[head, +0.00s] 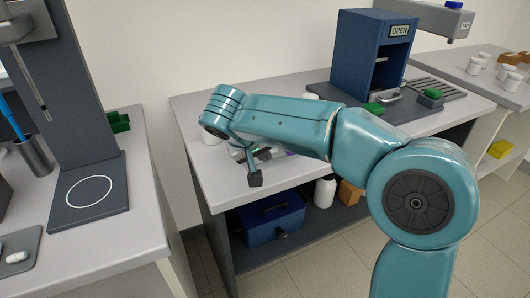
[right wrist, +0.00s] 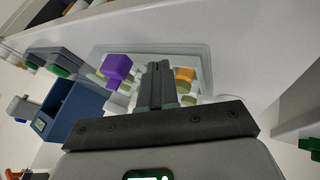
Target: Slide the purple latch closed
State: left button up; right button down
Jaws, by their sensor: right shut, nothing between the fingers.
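The purple latch (right wrist: 117,68) shows as a purple block in the right wrist view, left of my fingers. It stands over the pale membrane rig (right wrist: 203,58). My right gripper (right wrist: 158,68) is shut and empty, with its fingers together between the purple block and an orange-yellow part (right wrist: 185,75). A gap shows between the fingers and the purple block in the picture. In the head view my right arm hides most of the rig, and only a small purple bit (head: 290,153) shows under it. My left gripper is not in view.
A blue cabinet marked OPEN (head: 362,55) stands at the back of the bench. Green blocks (head: 374,108) lie near it. A stand with a white ring (head: 90,191) is on the left bench. A dark blue box (head: 270,220) and white bottle (head: 325,191) sit below.

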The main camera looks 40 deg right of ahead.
jog(key=p+v, duration=0.1)
jog(key=v, duration=0.9)
jog(key=shift+p, duration=0.3)
